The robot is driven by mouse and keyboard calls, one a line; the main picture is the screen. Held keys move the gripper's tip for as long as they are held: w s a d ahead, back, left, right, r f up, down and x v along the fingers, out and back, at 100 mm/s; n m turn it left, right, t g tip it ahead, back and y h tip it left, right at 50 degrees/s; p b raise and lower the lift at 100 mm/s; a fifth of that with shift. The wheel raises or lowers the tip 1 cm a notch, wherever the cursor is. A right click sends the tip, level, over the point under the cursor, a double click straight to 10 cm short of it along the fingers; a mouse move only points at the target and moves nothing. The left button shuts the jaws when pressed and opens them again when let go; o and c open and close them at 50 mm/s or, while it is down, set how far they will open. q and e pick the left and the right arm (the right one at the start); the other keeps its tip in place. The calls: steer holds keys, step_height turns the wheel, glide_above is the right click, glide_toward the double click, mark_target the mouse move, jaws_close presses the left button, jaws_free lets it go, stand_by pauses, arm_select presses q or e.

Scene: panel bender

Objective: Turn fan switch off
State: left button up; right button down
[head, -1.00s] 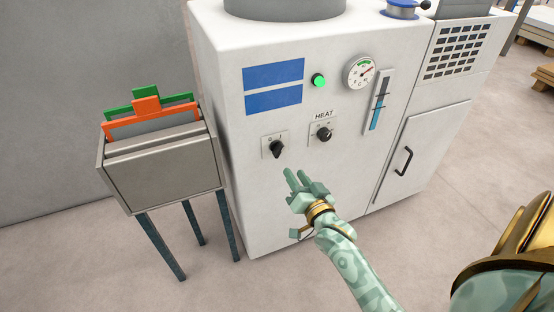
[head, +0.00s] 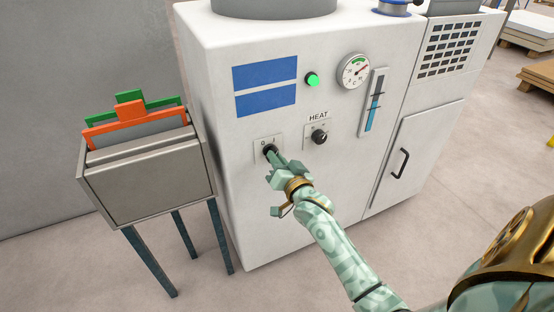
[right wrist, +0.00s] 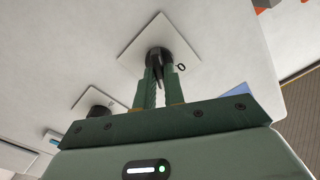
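The fan switch (head: 267,149) is a black rotary knob on a pale plate marked 0 and I, on the front of the white machine. It also shows in the right wrist view (right wrist: 157,54), where its narrow grip lies between the fingertips. My right gripper (head: 275,158) is at the knob, its fingers close together on both sides of the grip; they show in the right wrist view (right wrist: 162,84) too. The fingers partly hide the knob, so its exact setting is hard to read. My left gripper is not in view.
The HEAT knob (head: 319,137) sits just right of the switch. Above are a lit green lamp (head: 312,79), a round gauge (head: 354,71) and a blue level tube (head: 373,103). A grey bin on legs (head: 150,180) stands left of the machine (head: 270,230).

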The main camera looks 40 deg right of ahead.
arm_select(q)
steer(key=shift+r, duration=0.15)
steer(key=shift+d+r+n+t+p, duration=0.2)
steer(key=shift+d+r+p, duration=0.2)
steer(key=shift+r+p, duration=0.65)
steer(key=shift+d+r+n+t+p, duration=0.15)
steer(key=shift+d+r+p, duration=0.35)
steer(key=shift+p, duration=0.9)
arm_select(e)
steer(key=shift+a+n, duration=0.2)
steer(key=shift+n, duration=5.8)
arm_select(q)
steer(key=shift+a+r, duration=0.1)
arm_select(e)
steer(key=c, duration=1.5)
jaws_free()
